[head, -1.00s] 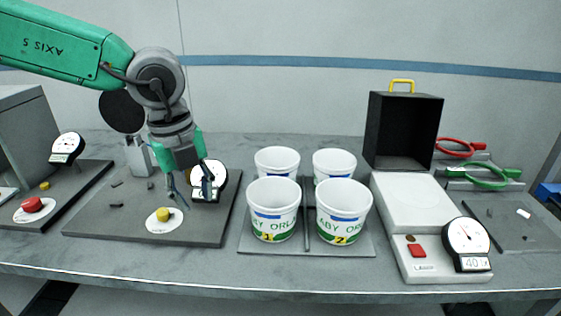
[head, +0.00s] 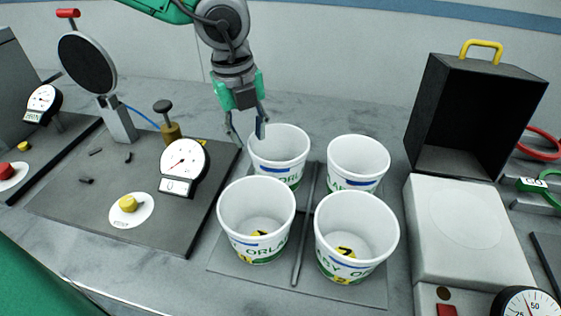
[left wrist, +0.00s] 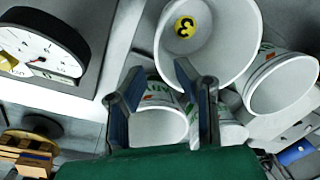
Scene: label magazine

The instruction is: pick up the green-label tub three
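Four white tubs with blue bands and green lettering stand in a two-by-two group. The back left tub (head: 279,147) is nearest my left gripper (head: 247,132). The front left tub (head: 256,218) shows a yellow mark inside. The front right tub (head: 356,236) shows a yellow 2. The back right tub (head: 358,164) shows no readable number. In the left wrist view, a tub (left wrist: 225,45) has a yellow 3 inside; it seems to be the back left one. My left gripper, also in that view (left wrist: 160,80), is open and empty, at that tub's left rim. My right gripper is not in view.
The tubs stand on a dark mat (head: 240,268) with a divider bar (head: 304,228). A dial gauge (head: 184,168) stands close on the left. A black box with a yellow handle (head: 473,115) and a white scale (head: 462,232) stand on the right.

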